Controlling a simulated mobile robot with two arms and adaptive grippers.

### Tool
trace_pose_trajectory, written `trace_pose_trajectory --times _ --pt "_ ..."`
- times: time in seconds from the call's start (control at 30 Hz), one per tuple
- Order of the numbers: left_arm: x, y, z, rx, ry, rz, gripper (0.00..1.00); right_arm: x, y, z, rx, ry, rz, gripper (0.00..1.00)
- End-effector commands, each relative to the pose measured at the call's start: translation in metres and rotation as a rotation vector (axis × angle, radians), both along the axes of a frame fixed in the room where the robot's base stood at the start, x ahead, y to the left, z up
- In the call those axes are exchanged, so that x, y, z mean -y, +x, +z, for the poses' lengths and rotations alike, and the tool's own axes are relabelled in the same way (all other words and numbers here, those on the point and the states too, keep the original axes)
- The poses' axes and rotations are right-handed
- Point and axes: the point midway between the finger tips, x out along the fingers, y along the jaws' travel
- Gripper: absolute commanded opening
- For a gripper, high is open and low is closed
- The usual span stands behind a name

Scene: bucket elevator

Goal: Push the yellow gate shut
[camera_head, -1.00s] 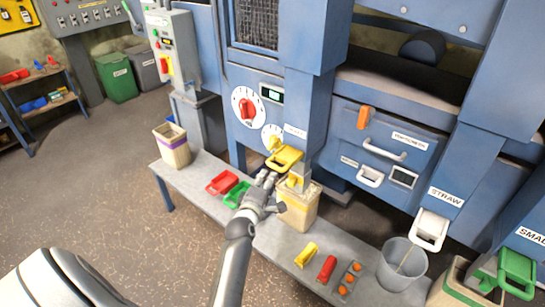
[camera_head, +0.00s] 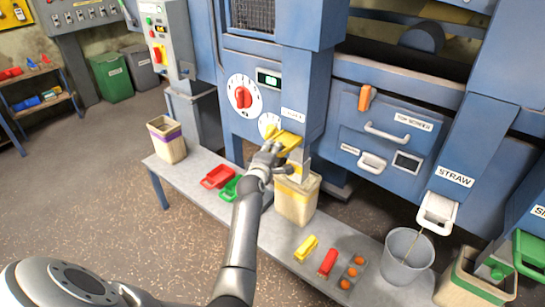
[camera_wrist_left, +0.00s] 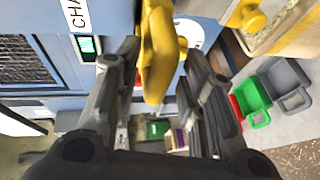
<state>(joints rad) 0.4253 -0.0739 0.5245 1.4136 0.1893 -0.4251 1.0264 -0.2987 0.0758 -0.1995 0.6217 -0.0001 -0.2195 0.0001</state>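The yellow gate (camera_head: 290,140) sits at the front of the blue machine, under a white label and above a cream bucket (camera_head: 296,203). My left gripper (camera_head: 272,152) is at the gate's left and lower side, partly covering it. In the left wrist view the yellow gate (camera_wrist_left: 158,48) shows between the two spread fingers of my left gripper (camera_wrist_left: 160,72), near their tips. The fingers are apart, and I cannot tell whether either touches the gate. My right gripper is not in view.
A bench (camera_head: 215,208) below holds red (camera_head: 218,177) and green (camera_head: 229,189) scoops, a purple-banded bucket (camera_head: 167,139), a yellow piece (camera_head: 306,249), a red piece (camera_head: 328,262) and a clear bucket (camera_head: 405,258). A white straw chute (camera_head: 437,212) juts out at the right.

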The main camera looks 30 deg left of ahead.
Motion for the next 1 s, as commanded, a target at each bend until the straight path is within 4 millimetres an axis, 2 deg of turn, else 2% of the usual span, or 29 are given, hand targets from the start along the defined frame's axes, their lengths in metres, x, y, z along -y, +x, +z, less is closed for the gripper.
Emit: trace_pose_trajectory --times 0.27,0.57,0.6,0.87,1.0 --pt "0.0 0.001 0.0 -0.001 0.0 0.0 0.37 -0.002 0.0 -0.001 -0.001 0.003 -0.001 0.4" --pt "0.0 0.001 0.0 -0.001 0.0 0.0 0.01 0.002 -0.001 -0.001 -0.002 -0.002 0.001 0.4" --pt "0.0 0.001 -0.001 -0.002 -0.001 0.0 0.0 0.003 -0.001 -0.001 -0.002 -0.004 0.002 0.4" --pt "0.0 0.002 -0.002 -0.004 -0.002 0.0 0.0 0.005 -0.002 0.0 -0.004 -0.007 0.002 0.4" --pt "0.002 0.015 -0.001 -0.004 -0.005 -0.002 0.0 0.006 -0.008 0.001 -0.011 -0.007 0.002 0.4"
